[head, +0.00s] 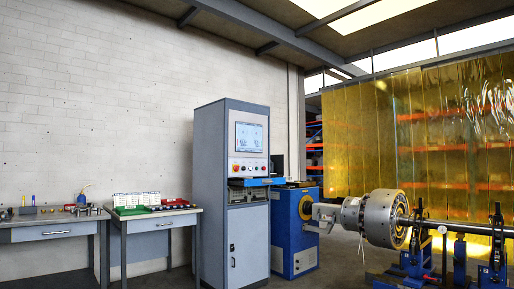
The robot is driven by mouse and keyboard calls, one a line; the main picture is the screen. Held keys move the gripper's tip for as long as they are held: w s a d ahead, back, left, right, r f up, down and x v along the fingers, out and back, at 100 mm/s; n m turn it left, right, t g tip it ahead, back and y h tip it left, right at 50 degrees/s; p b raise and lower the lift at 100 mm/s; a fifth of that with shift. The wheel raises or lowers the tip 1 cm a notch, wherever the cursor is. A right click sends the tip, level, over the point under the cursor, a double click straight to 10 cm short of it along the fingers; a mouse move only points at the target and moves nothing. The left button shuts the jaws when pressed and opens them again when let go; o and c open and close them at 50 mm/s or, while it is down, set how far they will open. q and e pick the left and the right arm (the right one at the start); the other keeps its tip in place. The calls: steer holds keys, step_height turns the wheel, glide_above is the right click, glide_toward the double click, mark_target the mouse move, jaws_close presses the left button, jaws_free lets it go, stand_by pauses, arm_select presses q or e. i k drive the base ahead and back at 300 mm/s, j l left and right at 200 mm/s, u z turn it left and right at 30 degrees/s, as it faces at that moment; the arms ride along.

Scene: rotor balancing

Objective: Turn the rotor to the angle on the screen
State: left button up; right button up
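The rotor (375,217) is a grey metal drum on a long horizontal shaft (470,228), in the right half of the head view. Its left end faces a blue drive unit (296,234) with a yellow ring, joined through a light grey coupling piece. The shaft lies on blue stands (411,262) at the right. The screen (249,137) is lit on the tall grey cabinet, but its angle reading is too small to make out. Neither of my grippers is in view.
Two workbenches stand along the white brick wall at the left, one with a green and red tray (130,210). The tall grey cabinet (217,195) stands between the benches and the drive unit. A yellow strip curtain (370,130) hangs behind the rotor. Some bare floor shows around the cabinet's foot.

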mark_target(382, 216)
steer(key=i+l+z, duration=0.45)
steer(key=i, duration=0.6)
steer(key=i+z, duration=0.4)
steer(key=i, duration=0.6)
